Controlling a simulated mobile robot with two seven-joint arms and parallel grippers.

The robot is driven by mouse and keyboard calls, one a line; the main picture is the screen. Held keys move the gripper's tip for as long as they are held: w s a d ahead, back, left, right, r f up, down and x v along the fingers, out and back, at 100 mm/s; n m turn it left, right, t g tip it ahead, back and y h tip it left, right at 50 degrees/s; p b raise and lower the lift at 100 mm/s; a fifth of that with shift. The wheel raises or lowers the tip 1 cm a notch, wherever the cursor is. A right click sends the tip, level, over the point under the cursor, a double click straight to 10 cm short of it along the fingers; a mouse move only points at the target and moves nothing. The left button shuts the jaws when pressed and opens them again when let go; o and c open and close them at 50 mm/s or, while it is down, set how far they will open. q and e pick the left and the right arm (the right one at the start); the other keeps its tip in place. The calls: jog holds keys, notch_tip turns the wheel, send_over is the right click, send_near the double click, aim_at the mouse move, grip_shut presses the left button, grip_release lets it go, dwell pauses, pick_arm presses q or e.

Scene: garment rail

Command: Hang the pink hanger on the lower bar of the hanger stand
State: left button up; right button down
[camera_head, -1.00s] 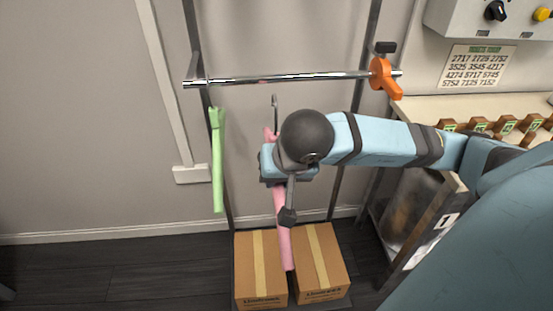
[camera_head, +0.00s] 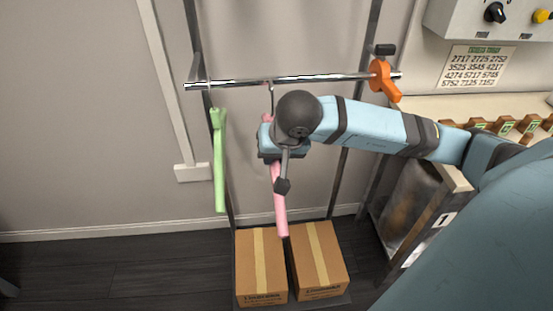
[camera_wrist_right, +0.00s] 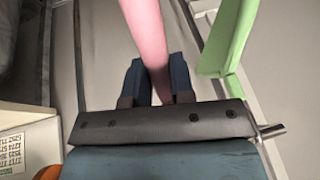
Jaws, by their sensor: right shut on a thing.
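The pink hanger (camera_head: 279,207) is held in my right gripper (camera_head: 268,150), with its long body slanting down below the wrist. In the right wrist view the pink hanger (camera_wrist_right: 146,35) passes between the two dark fingers of my right gripper (camera_wrist_right: 156,85). The hanger's metal hook rises above the gripper and its top is at the height of the stand's bar (camera_head: 310,77) in the picture. I cannot tell whether the hook is over the bar or in front of it. My left gripper is not in view.
An orange clamp (camera_head: 382,80) sits at the bar's right end. Two cardboard boxes (camera_head: 262,270) stand below. The bar's middle is free.

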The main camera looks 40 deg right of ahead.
jog(key=shift+w+d+p, duration=0.15)
jog(key=shift+w+d, duration=0.25)
jog(key=shift+w, duration=0.3)
jog(key=shift+w+d+p, duration=0.1)
jog(key=shift+w+d, duration=0.35)
jog(key=shift+w, duration=0.25)
jog(key=shift+w+d+p, duration=0.15)
jog(key=shift+w+d, duration=0.25)
jog(key=shift+w, duration=0.3)
jog(key=shift+w+d+p, duration=0.2)
jog(key=shift+w+d, duration=0.4)
jog(key=shift+w, duration=0.4)
jog(key=shift+w+d+p, duration=0.2)
jog(key=shift+w+d, duration=0.4)
jog(key=shift+w, duration=0.35)
jog(key=shift+f+b, duration=0.75)
pick_arm(q)
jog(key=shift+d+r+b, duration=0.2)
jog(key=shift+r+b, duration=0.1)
jog(key=shift+b, duration=0.25)
pick_arm(e)
jog(key=shift+f, duration=0.75)
jog(key=c, duration=0.9)
grip_release()
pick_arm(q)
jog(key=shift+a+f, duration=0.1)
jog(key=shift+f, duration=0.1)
